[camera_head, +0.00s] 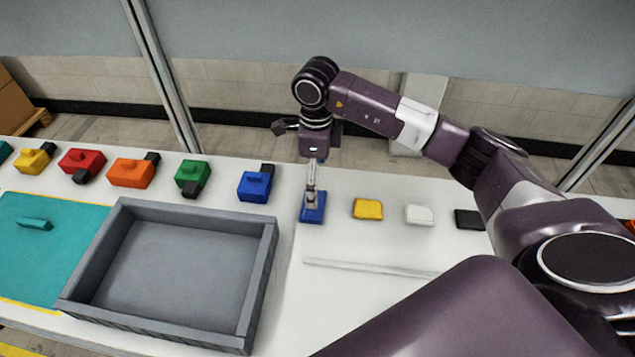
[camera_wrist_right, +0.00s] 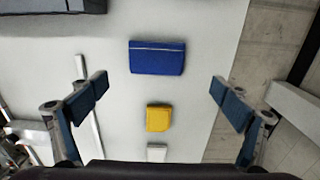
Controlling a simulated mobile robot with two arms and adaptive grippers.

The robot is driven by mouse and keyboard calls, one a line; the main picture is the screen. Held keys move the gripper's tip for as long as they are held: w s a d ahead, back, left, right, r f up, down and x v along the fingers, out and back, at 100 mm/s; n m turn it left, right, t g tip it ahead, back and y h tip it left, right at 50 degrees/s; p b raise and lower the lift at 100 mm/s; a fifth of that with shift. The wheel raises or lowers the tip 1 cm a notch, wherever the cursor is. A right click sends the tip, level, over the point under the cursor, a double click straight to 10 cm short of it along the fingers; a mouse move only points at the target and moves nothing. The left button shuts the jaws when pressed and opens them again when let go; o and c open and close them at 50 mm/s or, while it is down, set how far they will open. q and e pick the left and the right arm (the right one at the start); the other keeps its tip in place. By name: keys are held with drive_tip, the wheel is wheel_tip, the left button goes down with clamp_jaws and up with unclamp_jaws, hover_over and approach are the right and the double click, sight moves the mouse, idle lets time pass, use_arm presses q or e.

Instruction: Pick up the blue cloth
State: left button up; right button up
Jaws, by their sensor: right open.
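The blue cloth (camera_head: 313,215) is a small folded rectangle on the white table, right of the grey tray. It also shows in the right wrist view (camera_wrist_right: 157,58), lying flat. My right gripper (camera_head: 312,188) points down, seeming to hover above the cloth and partly covering it in the head view. In the wrist view its two fingers (camera_wrist_right: 159,86) are spread wide, with nothing between them; the cloth appears ahead of the fingertips, roughly centred. My left gripper is out of view.
A yellow cloth (camera_head: 367,209), a white one (camera_head: 419,215) and a black one (camera_head: 469,219) lie right of the blue cloth. A blue block (camera_head: 255,186) stands to its left, near the grey tray (camera_head: 262,262). A thin white strip (camera_head: 365,268) lies in front.

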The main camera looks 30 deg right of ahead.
drive_tip(key=shift+s+a+f+p, duration=0.15)
drive_tip(key=shift+f+p, duration=0.3)
drive_tip(key=shift+f, duration=0.8)
drive_tip(key=shift+s+a+f+p, duration=0.1)
drive_tip(key=shift+a+f+p, duration=0.1)
drive_tip(key=shift+f+p, duration=0.4)
drive_tip(key=shift+a+f+p, duration=0.2)
drive_tip(key=shift+f+p, duration=0.3)
drive_tip(key=shift+p, duration=0.05)
wheel_tip(320, 180, down, 3)
drive_tip(key=shift+d+r, duration=0.1)
drive_tip(key=shift+r, duration=0.05)
drive_tip(key=c, duration=0.7)
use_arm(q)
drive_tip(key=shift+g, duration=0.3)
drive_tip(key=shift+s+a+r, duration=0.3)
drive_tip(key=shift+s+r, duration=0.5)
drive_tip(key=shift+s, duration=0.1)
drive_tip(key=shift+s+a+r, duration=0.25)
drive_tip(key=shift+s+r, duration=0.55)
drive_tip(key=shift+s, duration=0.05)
use_arm(e)
drive_tip(key=c, duration=0.5)
